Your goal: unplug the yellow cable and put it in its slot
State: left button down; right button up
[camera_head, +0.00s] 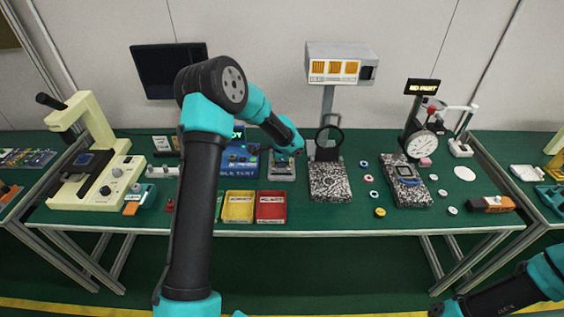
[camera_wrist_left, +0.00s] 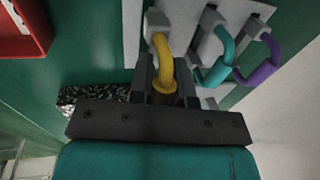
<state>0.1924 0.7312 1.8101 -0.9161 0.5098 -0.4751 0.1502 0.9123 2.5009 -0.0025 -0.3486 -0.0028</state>
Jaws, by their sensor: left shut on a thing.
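The yellow cable (camera_wrist_left: 164,58) is a short thick loop in the left wrist view. Its upper end meets a light grey block (camera_wrist_left: 155,20), and its lower end is between my left gripper's fingers (camera_wrist_left: 165,80). The left gripper is shut on it. Whether the upper end is seated in the block cannot be told. A teal cable (camera_wrist_left: 219,58) and a purple cable (camera_wrist_left: 262,64) loop beside it on a grey panel (camera_wrist_left: 133,35). In the head view my left gripper (camera_head: 287,153) is over a small grey unit (camera_head: 282,172), where the cables are mostly hidden.
Yellow (camera_head: 238,207) and red (camera_head: 271,207) trays stand in front of the grey unit. A dial gauge (camera_head: 422,145) is further right. Small rings lie between the stone plates.

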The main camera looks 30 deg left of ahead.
pick_arm(q)
jog(key=shift+f, duration=1.2)
jog(key=c, duration=1)
grip_release()
jog(key=s+r, duration=0.1)
jog(key=r, duration=0.4)
jog(key=s+d+r, duration=0.1)
jog(key=r, duration=0.5)
jog(key=s+r, duration=0.1)
jog(key=r, duration=0.5)
jog(key=shift+d+r, duration=0.1)
jog(key=shift+d, duration=0.25)
